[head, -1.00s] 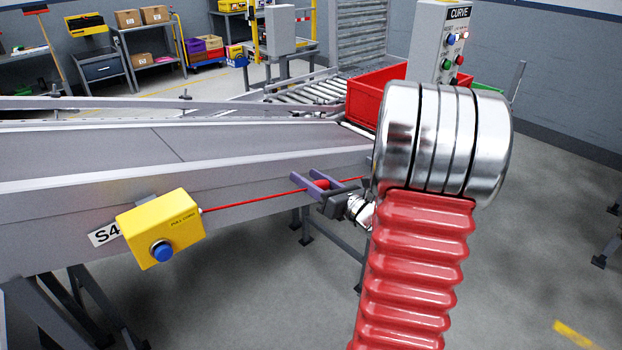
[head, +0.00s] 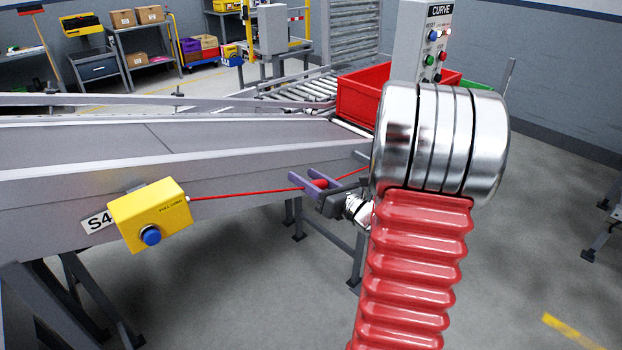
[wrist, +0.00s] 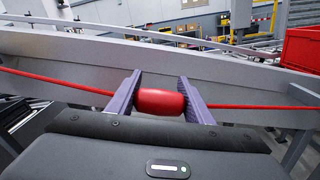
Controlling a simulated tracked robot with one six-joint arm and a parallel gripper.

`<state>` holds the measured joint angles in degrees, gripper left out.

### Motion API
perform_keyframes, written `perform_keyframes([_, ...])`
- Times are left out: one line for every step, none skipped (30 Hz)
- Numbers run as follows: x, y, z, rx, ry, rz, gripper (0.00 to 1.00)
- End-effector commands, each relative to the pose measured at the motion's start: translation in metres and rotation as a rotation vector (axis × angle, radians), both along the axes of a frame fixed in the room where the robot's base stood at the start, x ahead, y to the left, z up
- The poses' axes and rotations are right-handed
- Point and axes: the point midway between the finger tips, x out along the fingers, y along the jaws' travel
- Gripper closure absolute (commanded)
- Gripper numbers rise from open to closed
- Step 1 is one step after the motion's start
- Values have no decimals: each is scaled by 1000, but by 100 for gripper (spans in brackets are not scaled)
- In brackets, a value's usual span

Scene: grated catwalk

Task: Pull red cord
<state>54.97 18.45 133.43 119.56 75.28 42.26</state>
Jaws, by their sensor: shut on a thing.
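The red cord (head: 245,193) runs along the side of the conveyor from the yellow pull-cord box (head: 150,214), which has a blue button on its front. My gripper (head: 315,182) is at the cord, right of the box, with its two purple fingers around a red bead on the cord. In the wrist view, the red bead (wrist: 160,102) sits between the fingers of my gripper (wrist: 159,98). My arm hides the cord's right end in the head view.
The conveyor side wall (head: 250,168) runs behind the cord. A red bin (head: 360,98) stands on the rollers behind my arm. A grey control post (head: 432,45) marked CURVE stands at the back right. Open floor lies in front.

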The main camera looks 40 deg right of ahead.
Motion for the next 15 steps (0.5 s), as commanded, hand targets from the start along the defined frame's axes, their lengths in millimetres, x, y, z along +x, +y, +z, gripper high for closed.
perform_keyframes([-1,-2,-1,1,2,-5,80])
perform_keyframes([-2,-2,-1,1,2,-5,80])
perform_keyframes([-2,-2,-1,2,2,-6,80])
perform_keyframes([-2,-2,-1,2,2,-7,80])
perform_keyframes([-3,-3,-1,2,2,-7,81])
perform_keyframes([-3,-3,-1,2,3,-8,81])
perform_keyframes([-3,-3,-1,2,2,-9,81])
perform_keyframes([-4,-4,-1,2,2,-10,81])
perform_keyframes([-4,-4,-1,2,3,-11,53])
perform_keyframes([-4,-4,-2,3,3,-11,51])
perform_keyframes([-5,-4,-1,2,3,-12,49])
perform_keyframes([-5,-5,-1,2,2,-12,46])
perform_keyframes([-5,-5,-1,2,2,-12,44])
perform_keyframes([-5,-5,-1,2,2,-12,42])
perform_keyframes([-5,-5,-1,2,2,-12,39])
